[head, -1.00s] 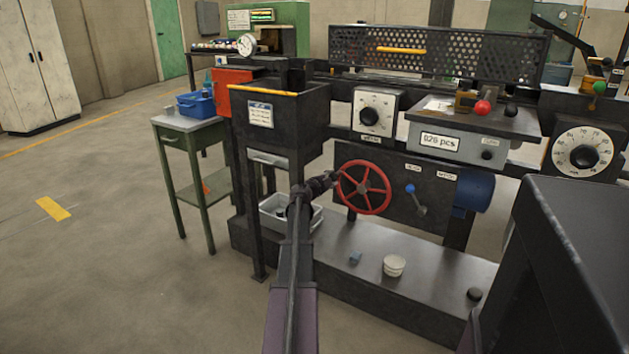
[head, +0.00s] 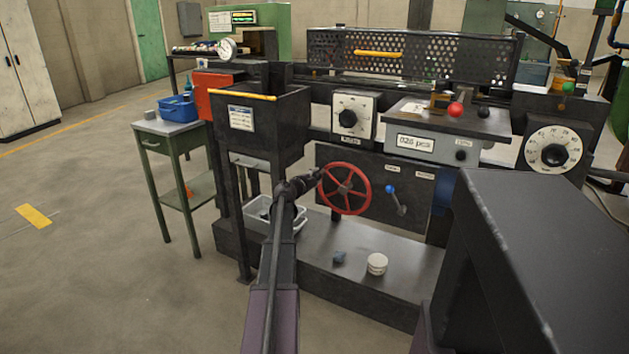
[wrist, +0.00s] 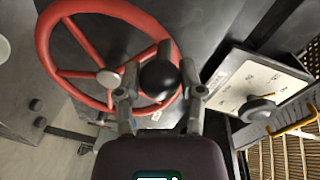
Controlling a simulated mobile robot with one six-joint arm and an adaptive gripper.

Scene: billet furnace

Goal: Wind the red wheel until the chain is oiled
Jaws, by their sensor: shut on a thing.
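The red wheel (head: 344,188) stands upright on the dark front panel of the machine, with a pale hub and red spokes. It fills the upper left of the wrist view (wrist: 108,78). My gripper (head: 316,178) is at the wheel's left rim in the head view. In the wrist view my gripper (wrist: 158,84) has its two fingers on either side of a round black knob (wrist: 158,78) at the wheel's rim, and is shut on it. I cannot pick out the chain in either view.
A blue-knobbed lever (head: 391,190) is right of the wheel. A white dial (head: 352,114) is above it. A white tub (head: 377,264) and a small blue piece (head: 339,257) lie on the lower shelf. A grey bin (head: 290,222) is behind my arm.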

